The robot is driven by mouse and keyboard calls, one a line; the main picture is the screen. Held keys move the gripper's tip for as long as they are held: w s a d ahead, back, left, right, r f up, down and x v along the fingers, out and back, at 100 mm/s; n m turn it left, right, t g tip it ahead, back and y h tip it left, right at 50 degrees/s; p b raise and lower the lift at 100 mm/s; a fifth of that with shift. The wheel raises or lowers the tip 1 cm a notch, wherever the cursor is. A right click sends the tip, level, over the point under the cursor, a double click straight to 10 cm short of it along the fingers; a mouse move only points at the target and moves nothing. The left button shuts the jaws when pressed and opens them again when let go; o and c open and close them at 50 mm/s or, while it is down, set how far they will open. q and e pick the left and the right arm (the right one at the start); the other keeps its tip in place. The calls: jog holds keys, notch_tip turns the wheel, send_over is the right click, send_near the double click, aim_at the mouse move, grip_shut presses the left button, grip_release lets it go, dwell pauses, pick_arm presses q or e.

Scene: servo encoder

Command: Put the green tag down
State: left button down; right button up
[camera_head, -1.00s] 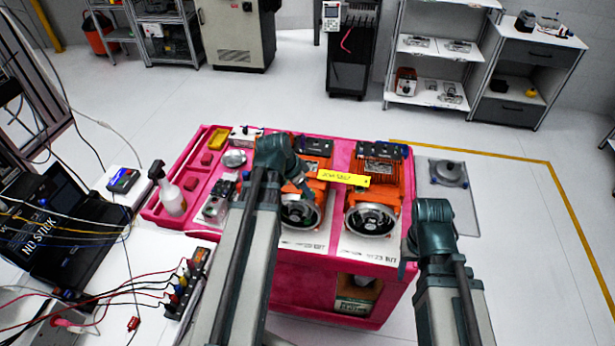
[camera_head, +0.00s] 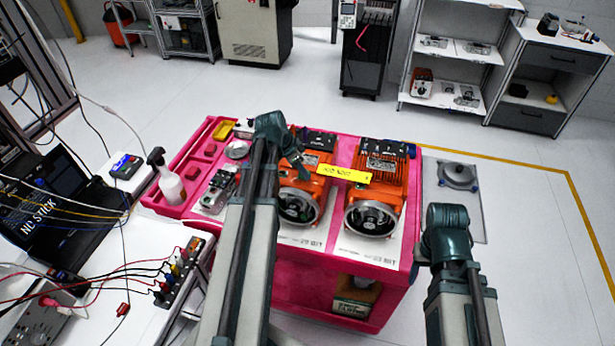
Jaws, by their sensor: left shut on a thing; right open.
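No green tag shows; the only tag I see is a long yellow one (camera_head: 343,174) with dark lettering. It spans the gap between two orange motors, the left one (camera_head: 322,185) and the right one (camera_head: 380,168), and looks raised above the trolley top. My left gripper (camera_head: 300,168) is at the tag's left end, shut on it as far as I can tell; the arm partly hides the grip. My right arm (camera_head: 447,235) is at the trolley's front right corner. Its gripper is open and empty, its fingertips hard to make out.
The motors stand on white plates on a pink trolley (camera_head: 300,258). Its left side holds a spray bottle (camera_head: 170,180), a yellow item (camera_head: 222,130) and metal parts (camera_head: 218,188). A wired bench (camera_head: 75,250) is at left. A grey plate (camera_head: 455,205) lies right of the trolley.

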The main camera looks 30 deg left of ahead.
pick_arm(q)
jog(key=shift+f, duration=0.55)
jog(key=shift+w+d+r, duration=0.1)
jog(key=shift+d, duration=0.05)
jog(key=shift+s+a, duration=0.2)
jog(key=shift+a, duration=0.05)
jog(key=c, duration=0.9)
grip_release()
jog(key=shift+w+d, duration=0.1)
pick_arm(e)
jog(key=shift+w+d+f, duration=0.15)
jog(key=shift+d+f, duration=0.1)
jog(key=shift+f, duration=0.25)
jog(key=shift+r, duration=0.1)
